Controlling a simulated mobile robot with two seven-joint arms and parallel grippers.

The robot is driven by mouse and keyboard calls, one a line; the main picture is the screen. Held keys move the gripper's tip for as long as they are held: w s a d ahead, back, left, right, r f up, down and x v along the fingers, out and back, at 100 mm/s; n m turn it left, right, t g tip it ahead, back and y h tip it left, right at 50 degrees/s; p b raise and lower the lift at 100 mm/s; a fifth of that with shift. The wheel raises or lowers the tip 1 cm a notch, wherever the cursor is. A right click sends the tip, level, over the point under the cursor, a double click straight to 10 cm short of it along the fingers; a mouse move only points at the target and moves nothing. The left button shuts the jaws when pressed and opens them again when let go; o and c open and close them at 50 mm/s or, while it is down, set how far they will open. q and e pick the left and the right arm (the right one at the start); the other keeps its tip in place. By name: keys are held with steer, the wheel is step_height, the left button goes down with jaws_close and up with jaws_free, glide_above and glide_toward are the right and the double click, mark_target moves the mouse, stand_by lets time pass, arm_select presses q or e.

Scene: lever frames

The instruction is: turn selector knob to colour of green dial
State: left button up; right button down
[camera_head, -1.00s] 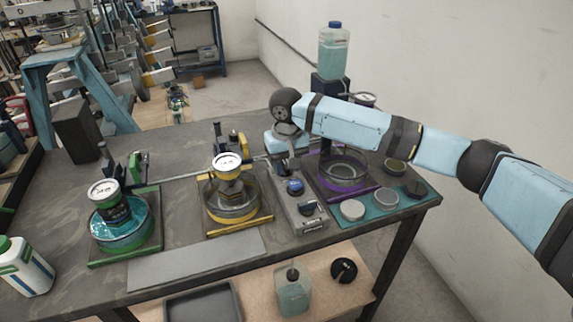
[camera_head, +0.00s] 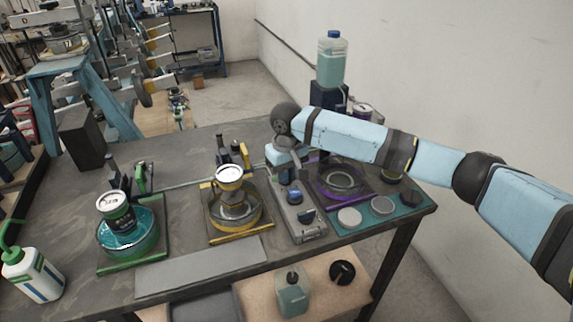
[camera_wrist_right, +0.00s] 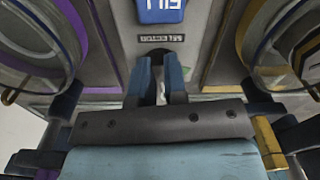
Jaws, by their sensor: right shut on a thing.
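A grey control box (camera_head: 309,232) stands near the table's front edge, between the yellow and purple stations. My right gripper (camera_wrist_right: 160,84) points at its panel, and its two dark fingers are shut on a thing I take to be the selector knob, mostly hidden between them. A blue button (camera_wrist_right: 160,10) and a small upside-down label (camera_wrist_right: 161,38) lie just beyond the fingertips. In the head view, my right wrist hides the fingertips. At the left, the green station (camera_head: 134,262) carries a basin and a dark canister with a white round dial (camera_head: 112,201). My left gripper is out of view.
The yellow station (camera_head: 240,238) and purple station (camera_head: 346,200) flank the box closely. A teal mat with round discs (camera_head: 366,219) lies at the right. A white bottle with a green spout (camera_head: 30,274) stands front left. A bare grey plate (camera_head: 200,268) lies in front.

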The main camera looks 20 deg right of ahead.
steer(key=n+p, duration=0.1)
steer(key=p, duration=0.1)
steer(key=n+p, duration=0.1)
steer(key=p, duration=0.1)
steer(key=shift+d+r+n, duration=0.1)
steer(key=shift+r+n, duration=0.2)
steer(key=shift+r, duration=0.1)
steer(key=shift+f+n+p, duration=0.1)
steer(key=shift+n+p, duration=0.7)
steer(key=shift+p, duration=0.45)
arm_select(q)
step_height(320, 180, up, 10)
steer(key=p, duration=0.3)
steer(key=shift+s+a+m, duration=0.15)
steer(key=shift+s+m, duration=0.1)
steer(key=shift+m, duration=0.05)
arm_select(e)
steer(key=shift+w+d+f+n, duration=0.1)
steer(key=shift+f+n, duration=0.05)
steer(key=shift+n, duration=0.75)
steer(key=shift+w+f+n, duration=0.1)
steer(key=shift+n, duration=0.8)
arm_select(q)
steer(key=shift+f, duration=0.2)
arm_select(e)
steer(key=c, duration=1.2)
jaws_free()
steer(key=shift+o, duration=0.2)
